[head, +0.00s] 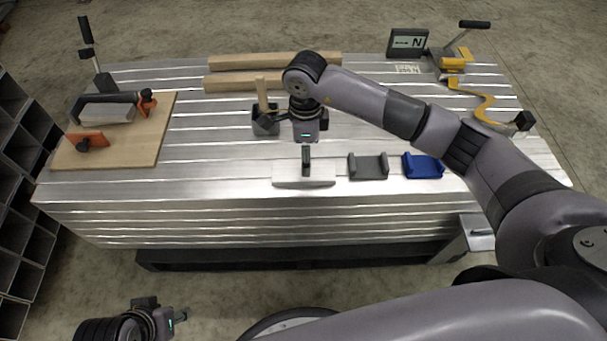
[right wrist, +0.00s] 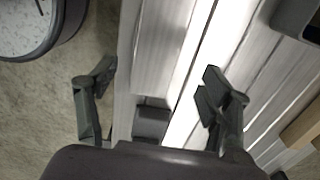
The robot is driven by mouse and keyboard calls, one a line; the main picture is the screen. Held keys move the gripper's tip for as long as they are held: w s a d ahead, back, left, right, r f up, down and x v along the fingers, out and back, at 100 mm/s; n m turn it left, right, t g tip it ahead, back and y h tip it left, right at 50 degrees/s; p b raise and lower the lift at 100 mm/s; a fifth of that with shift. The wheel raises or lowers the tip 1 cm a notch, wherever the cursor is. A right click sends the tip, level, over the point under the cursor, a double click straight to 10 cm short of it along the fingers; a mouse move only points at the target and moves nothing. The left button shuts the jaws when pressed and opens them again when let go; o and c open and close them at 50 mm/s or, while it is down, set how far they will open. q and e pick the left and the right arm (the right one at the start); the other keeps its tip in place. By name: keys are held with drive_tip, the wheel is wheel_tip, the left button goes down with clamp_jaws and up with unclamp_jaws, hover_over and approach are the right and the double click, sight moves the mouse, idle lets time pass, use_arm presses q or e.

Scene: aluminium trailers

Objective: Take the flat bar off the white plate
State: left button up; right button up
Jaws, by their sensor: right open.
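The white plate (head: 290,181) lies near the front edge of the metal table, left of a grey cradle (head: 368,167). A pale slab, likely this plate, shows in the right wrist view (right wrist: 160,45). I cannot make out the flat bar as a separate pale piece on it. My right gripper (head: 306,160) points down over the plate, and its dark finger hides part of it. In the right wrist view its two fingers (right wrist: 157,80) are wide apart with nothing gripped between them. My left gripper (head: 170,318) is low at the front left, away from the table; its jaw opening is unclear.
A blue cradle (head: 423,167) sits right of the grey one. A dark holder (head: 265,121) with a wooden handle stands behind the plate, and wooden beams (head: 270,61) lie farther back. A wooden board (head: 140,150) with clamps is left. Clear table lies between board and plate.

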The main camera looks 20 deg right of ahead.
drive_tip(key=f, duration=0.2)
drive_tip(key=f+b, duration=0.1)
drive_tip(key=f, duration=0.3)
drive_tip(key=shift+s+a+f, duration=0.1)
drive_tip(key=shift+a+f, duration=0.1)
drive_tip(key=shift+a, duration=0.05)
drive_tip(key=shift+r, duration=0.1)
drive_tip(key=c, duration=1.7)
